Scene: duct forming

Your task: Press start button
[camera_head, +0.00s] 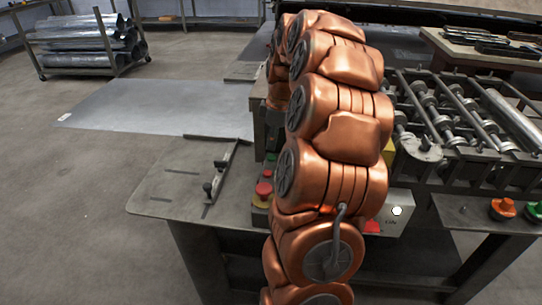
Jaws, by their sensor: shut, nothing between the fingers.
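My copper-coloured arm rises through the middle of the view and bends down at its far end. My gripper is hidden behind the arm links. A green button (535,211) stands at the right edge on a dark ledge, beside an orange-red button (503,208). Left of my arm, a red mushroom button (264,189) sits on a yellow base, with small red and green spots behind it. Right of my arm, a grey control box (399,225) carries a white round part (397,211) and a red part (373,227). I cannot tell which is the start button.
A grey metal worktable (165,190) with a flat sheet (160,108) extends left. A roller machine (450,125) stands right of my arm. A rack of metal ducts (90,45) is at the back left. The floor at left is clear.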

